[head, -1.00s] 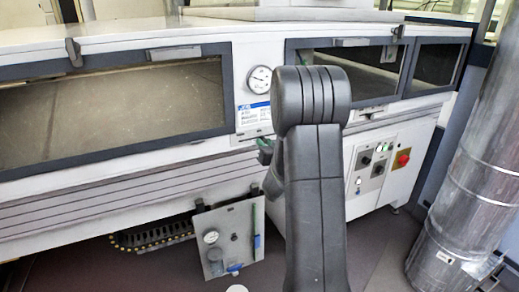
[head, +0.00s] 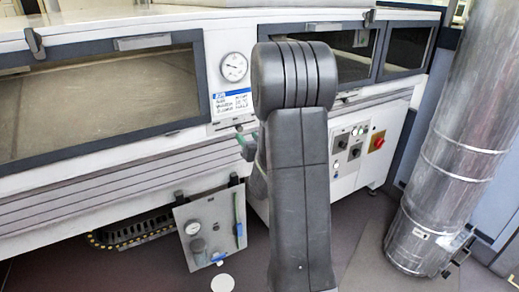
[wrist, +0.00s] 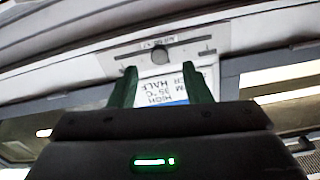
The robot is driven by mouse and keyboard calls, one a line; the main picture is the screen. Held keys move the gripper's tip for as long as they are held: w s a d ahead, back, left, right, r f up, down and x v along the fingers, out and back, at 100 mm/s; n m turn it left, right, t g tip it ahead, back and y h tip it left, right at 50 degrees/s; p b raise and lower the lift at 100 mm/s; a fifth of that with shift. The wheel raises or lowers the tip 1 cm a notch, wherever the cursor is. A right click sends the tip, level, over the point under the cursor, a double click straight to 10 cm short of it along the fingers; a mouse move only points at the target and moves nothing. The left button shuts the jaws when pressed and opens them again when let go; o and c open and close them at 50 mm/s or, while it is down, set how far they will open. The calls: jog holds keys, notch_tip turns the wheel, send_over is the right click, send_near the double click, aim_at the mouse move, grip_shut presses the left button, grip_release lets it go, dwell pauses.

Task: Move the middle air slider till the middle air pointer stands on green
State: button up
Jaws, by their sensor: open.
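A slider plate with a dark slot and a round grey knob (wrist: 160,54) shows in the wrist view, just beyond my fingertips. Its small lettering is upside down there and too blurred to read. My gripper (wrist: 158,68) is open, with its two green fingers apart and nothing between them; the knob lies about midway between them, beyond the tips. In the head view my arm hides most of the gripper; a green finger (head: 247,146) shows below the slider strip. A round white gauge (head: 233,66) with a dark pointer is above; I cannot make out any green on it.
A blue and white label (head: 232,103) is below the gauge. Dark-framed windows (head: 100,95) flank it. A hanging panel (head: 211,226) stands low in front, a control panel with a red knob (head: 377,143) at right, and a large metal duct (head: 450,150) beyond it.

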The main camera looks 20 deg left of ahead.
aim_at(239, 130)
jog(key=v, duration=0.9)
jog(key=x, duration=1.3)
jog(key=shift+w+a, duration=0.2)
jog(key=shift+a, duration=0.05)
jog(key=shift+a+p, duration=0.25)
jog(key=shift+p, duration=0.1)
jog(key=shift+s, duration=0.2)
